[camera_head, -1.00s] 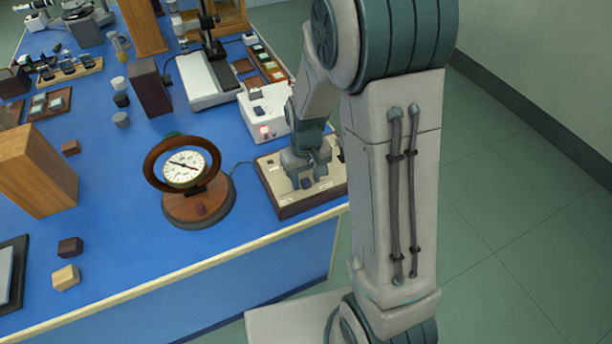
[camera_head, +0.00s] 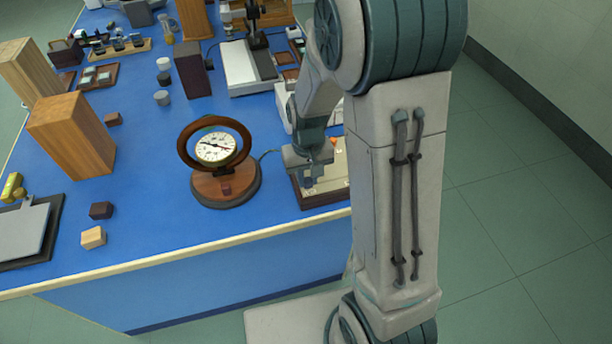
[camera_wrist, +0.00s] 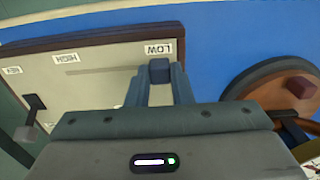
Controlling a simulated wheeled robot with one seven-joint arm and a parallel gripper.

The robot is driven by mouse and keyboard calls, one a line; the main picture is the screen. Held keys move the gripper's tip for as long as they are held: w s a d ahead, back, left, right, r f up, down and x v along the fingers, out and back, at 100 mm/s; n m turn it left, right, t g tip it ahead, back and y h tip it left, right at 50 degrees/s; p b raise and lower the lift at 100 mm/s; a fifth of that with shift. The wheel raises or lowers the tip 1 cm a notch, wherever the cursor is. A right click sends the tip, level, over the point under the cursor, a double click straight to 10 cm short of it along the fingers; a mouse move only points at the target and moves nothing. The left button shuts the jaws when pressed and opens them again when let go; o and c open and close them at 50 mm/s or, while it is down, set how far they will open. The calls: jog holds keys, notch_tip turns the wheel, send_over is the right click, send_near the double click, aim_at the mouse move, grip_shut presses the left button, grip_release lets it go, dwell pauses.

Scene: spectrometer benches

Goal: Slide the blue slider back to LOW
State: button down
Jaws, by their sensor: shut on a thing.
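The blue slider (camera_wrist: 159,70) shows between my gripper's fingertips in the wrist view, right beside the LOW label (camera_wrist: 159,48). My gripper (camera_wrist: 160,83) is shut on the slider. The slider sits on a pale panel (camera_wrist: 95,75) with a dark wooden edge, which also carries a HIGH label (camera_wrist: 66,58) farther left. In the head view my gripper (camera_head: 308,180) is over the same panel at the bench's front right; the slider itself is too hidden there to make out.
A round dial gauge on a wooden base (camera_head: 225,190) stands just left of the panel. A dark lever with a grey knob (camera_wrist: 33,115) is on the panel's far left in the wrist view. Wooden blocks (camera_head: 93,237) lie toward the bench's front left.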

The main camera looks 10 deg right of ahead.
jog(key=shift+a, duration=0.2)
jog(key=c, duration=1.3)
grip_release()
jog(key=shift+a, duration=0.2)
jog(key=shift+d, duration=0.1)
notch_tip(320, 180, up, 14)
jog(key=shift+f, duration=0.1)
